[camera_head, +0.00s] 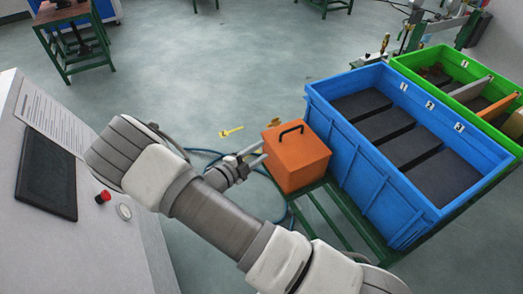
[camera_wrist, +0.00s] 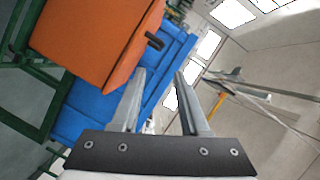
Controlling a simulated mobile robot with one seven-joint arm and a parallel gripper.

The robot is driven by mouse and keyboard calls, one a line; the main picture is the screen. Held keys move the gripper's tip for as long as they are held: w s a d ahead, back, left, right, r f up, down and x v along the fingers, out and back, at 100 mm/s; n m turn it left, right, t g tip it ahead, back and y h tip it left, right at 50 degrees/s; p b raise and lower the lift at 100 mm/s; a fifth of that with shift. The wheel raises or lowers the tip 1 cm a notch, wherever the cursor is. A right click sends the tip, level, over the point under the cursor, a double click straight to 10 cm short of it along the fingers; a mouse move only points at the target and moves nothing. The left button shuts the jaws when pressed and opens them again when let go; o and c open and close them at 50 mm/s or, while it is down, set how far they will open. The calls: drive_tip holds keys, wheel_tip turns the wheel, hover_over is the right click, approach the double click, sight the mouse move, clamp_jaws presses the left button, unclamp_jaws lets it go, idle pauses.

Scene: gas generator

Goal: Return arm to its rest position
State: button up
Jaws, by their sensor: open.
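My gripper (camera_head: 251,155) is open and empty in the head view, its fingers pointing right toward the orange box (camera_head: 297,156). In the wrist view my gripper (camera_wrist: 160,78) shows two grey fingers spread apart with nothing between them. The orange box, with a black handle on top, stands on a green metal stand just right of the fingertips. It fills the upper left of the wrist view (camera_wrist: 95,38). I cannot tell whether a fingertip touches it. My arm reaches across the lower middle of the head view.
A blue crate (camera_head: 345,142) with numbered compartments stands right of the box, a green crate (camera_head: 432,62) behind it. A grey console (camera_head: 120,232) with a red button (camera_head: 103,197) is at left. A green-legged table (camera_head: 74,40) stands far left. The floor between is mostly clear.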

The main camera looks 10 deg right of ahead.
idle(0.3)
drive_tip(key=s+d+r+m+g+y, duration=0.2)
drive_tip(key=s+d+r+m+g, duration=0.35)
drive_tip(key=r+m, duration=0.55)
drive_tip(key=s+d+r+m+g+y, duration=0.35)
drive_tip(key=s+r+m, duration=0.25)
drive_tip(key=m, duration=1)
drive_tip(key=s+a+r+m+t+y, duration=0.1)
drive_tip(key=s+r+m+t+y, duration=0.3)
drive_tip(key=s+r+m, duration=1)
drive_tip(key=m+y, duration=0.3)
drive_tip(key=m, duration=0.5)
drive_tip(key=shift+s+a, duration=0.15)
drive_tip(key=shift+a, duration=0.2)
drive_tip(key=shift+d, duration=0.1)
